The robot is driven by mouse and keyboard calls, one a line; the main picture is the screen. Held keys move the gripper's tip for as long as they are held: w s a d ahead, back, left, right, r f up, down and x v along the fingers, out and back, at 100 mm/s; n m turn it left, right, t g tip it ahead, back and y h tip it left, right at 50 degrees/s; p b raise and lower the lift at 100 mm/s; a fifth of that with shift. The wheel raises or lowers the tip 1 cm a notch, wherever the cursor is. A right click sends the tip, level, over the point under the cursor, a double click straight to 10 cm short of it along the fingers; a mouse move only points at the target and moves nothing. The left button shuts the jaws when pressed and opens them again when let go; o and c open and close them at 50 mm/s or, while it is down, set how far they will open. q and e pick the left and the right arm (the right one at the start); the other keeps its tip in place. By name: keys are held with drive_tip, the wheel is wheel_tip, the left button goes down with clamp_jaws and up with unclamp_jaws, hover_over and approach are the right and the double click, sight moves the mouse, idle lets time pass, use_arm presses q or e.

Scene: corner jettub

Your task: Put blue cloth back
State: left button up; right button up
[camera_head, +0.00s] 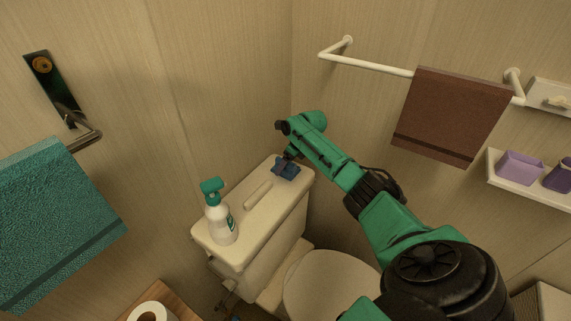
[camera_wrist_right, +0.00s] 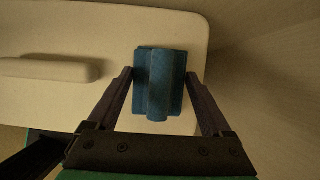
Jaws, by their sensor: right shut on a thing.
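The blue cloth (camera_head: 286,171) lies at the far right end of the toilet tank lid (camera_head: 231,214). In the right wrist view the cloth (camera_wrist_right: 158,62) is a small folded dark-blue piece with a raised ridge along its middle, over the pale lid. My right gripper (camera_wrist_right: 158,76) reaches down to it, with one finger on each side, and is shut on it. In the head view the right gripper (camera_head: 288,158) is small and partly hides the cloth. The cloth appears to be at the lid surface; any gap beneath cannot be told. My left gripper is not in view.
A white spray bottle (camera_head: 220,218) with a green top stands on the lid's near left end. A pale bar-shaped piece (camera_head: 257,194) lies mid-lid. A brown towel (camera_head: 450,112) hangs on the wall rail, beside a shelf with purple items (camera_head: 519,168). A teal towel (camera_head: 55,220) hangs left.

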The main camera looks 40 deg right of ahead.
drive_tip(key=shift+s, duration=0.1)
drive_tip(key=o, duration=1.1)
drive_tip(key=shift+f, duration=0.1)
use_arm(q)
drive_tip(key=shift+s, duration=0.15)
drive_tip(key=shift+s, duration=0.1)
use_arm(e)
drive_tip(key=shift+r, duration=0.3)
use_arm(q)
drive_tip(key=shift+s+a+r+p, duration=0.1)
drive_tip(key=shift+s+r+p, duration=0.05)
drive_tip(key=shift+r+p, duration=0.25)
use_arm(e)
drive_tip(key=v, duration=1.1)
drive_tip(key=shift+s+d+r, duration=0.1)
drive_tip(key=shift+d+r, duration=0.05)
drive_tip(key=shift+r, duration=0.15)
